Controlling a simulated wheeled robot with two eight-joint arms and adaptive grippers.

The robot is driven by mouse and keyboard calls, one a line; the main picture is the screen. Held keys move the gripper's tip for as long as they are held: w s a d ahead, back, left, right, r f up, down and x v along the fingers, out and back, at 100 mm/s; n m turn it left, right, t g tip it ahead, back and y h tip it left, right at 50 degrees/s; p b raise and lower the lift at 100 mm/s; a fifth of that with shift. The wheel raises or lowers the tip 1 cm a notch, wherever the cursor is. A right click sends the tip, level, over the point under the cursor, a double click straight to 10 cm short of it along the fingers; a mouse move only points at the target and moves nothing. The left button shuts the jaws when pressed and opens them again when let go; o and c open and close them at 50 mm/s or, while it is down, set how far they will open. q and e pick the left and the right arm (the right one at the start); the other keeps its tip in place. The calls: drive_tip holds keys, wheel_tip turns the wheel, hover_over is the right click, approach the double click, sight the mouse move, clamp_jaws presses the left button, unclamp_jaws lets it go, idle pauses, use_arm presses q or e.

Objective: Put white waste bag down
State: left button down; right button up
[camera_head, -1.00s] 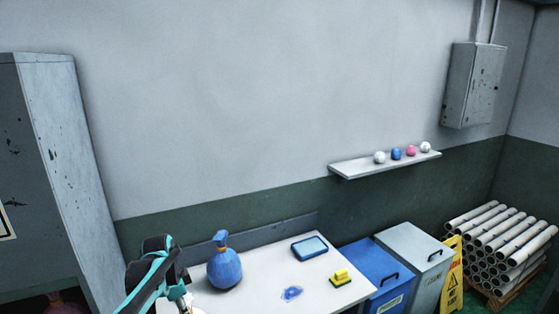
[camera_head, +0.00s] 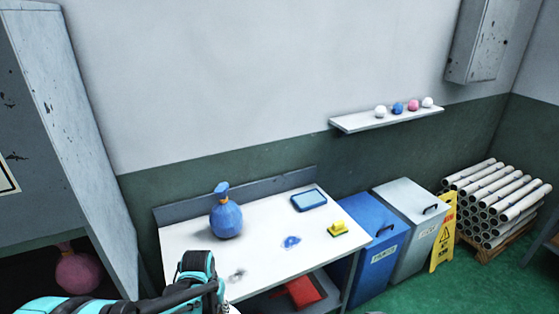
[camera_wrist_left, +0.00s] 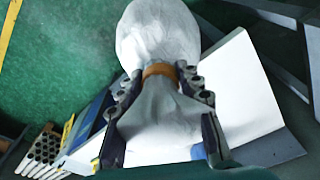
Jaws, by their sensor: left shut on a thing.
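The white waste bag (camera_wrist_left: 158,35) fills the top middle of the left wrist view, with an orange tie around its neck. My left gripper (camera_wrist_left: 160,88) is shut on its gathered neck, one finger on each side. In the head view my left gripper (camera_head: 222,303) is at the bottom edge, by the front left of the white table (camera_head: 265,262). There only a sliver of white shows beside it, and the bag is mostly hidden or out of frame. I cannot tell whether the bag touches anything. My right gripper is in neither view.
On the table are a blue bag (camera_head: 226,219), a blue tray (camera_head: 309,200), a blue stain (camera_head: 291,242), a dark smudge (camera_head: 238,275) and a yellow sponge (camera_head: 338,229). A blue bin (camera_head: 372,262) and a grey bin (camera_head: 412,225) stand right. A pink bag (camera_head: 78,272) sits lower left.

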use_arm(q)
drive_tip(key=shift+s+d+f+n, duration=0.35)
drive_tip(key=shift+s+n, duration=0.05)
drive_tip(key=shift+s, duration=0.05)
drive_tip(key=shift+f+b, duration=0.35)
drive_tip(key=shift+f, duration=0.05)
wheel_tip(320, 180, down, 9)
drive_tip(key=b, duration=0.9)
drive_tip(key=shift+f, duration=0.2)
drive_tip(key=shift+r, duration=0.1)
